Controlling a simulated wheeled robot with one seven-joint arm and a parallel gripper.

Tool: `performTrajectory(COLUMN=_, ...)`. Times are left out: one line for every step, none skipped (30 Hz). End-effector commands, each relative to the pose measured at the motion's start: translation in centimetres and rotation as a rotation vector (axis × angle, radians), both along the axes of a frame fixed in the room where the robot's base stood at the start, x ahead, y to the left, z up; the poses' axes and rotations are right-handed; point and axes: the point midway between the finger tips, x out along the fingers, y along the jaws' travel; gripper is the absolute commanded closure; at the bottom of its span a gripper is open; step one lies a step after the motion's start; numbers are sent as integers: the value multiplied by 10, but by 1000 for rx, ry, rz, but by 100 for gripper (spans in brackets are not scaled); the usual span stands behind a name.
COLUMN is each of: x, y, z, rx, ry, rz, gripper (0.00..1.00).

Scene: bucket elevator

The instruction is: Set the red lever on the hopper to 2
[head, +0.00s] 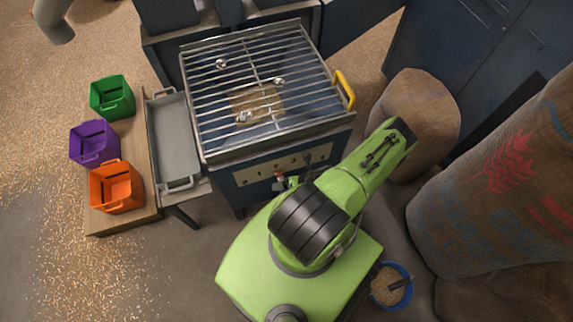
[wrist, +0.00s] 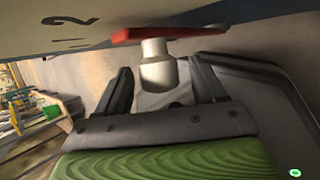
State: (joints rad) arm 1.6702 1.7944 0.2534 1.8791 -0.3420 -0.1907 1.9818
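The hopper (head: 270,90) has a barred grate on top and a pale scale panel (head: 262,170) on its front. The red lever (head: 279,175) shows small in the head view at that panel, partly hidden by my arm. In the wrist view the lever is a red bar (wrist: 190,31) with a pale round knob (wrist: 157,68) below it. My gripper (wrist: 163,88) is open, its dark fingers either side of the knob, with gaps visible. A black 2 (wrist: 83,20) is on the panel left of the lever. The lever's exact setting is unclear.
Green (head: 112,97), purple (head: 94,143) and orange (head: 117,187) bins stand on a wooden board at the left, beside a grey tray (head: 174,140). Large sacks (head: 480,200) crowd the right. A blue bucket of grain (head: 391,285) sits on the floor near my base. A yellow handle (head: 344,90) sticks out from the grate.

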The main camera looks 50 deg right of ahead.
Motion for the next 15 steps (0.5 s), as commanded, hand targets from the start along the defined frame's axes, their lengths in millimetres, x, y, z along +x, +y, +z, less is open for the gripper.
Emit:
performTrajectory(x=0, y=0, z=0, rx=0, ry=0, rz=0, gripper=31)
performTrajectory(x=0, y=0, z=0, rx=0, ry=0, rz=0, gripper=31)
performTrajectory(x=0, y=0, z=0, rx=0, ry=0, rz=0, gripper=31)
performTrajectory(x=0, y=0, z=0, rx=0, ry=1, rz=1, gripper=31)
performTrajectory(x=0, y=0, z=0, rx=0, ry=1, rz=1, gripper=31)
performTrajectory(x=0, y=0, z=1, rx=0, ry=1, rz=1, gripper=31)
performTrajectory(x=-1, y=-1, z=2, rx=0, ry=1, rz=1, gripper=31)
performTrajectory(x=-2, y=-1, z=4, rx=-1, ry=0, rz=1, gripper=31)
performTrajectory(x=-5, y=-3, z=9, rx=-1, ry=0, rz=0, gripper=31)
performTrajectory(x=-9, y=-4, z=14, rx=-1, ry=0, rz=0, gripper=31)
performTrajectory(x=-12, y=-5, z=19, rx=-2, ry=2, rz=1, gripper=31)
performTrajectory(x=-19, y=-8, z=28, rx=-1, ry=2, rz=-2, gripper=31)
performTrajectory(x=-23, y=-10, z=35, rx=-3, ry=3, rz=-1, gripper=31)
performTrajectory(x=-28, y=-12, z=42, rx=-1, ry=2, rz=-2, gripper=31)
performTrajectory(x=-35, y=-15, z=52, rx=-3, ry=2, rz=-3, gripper=31)
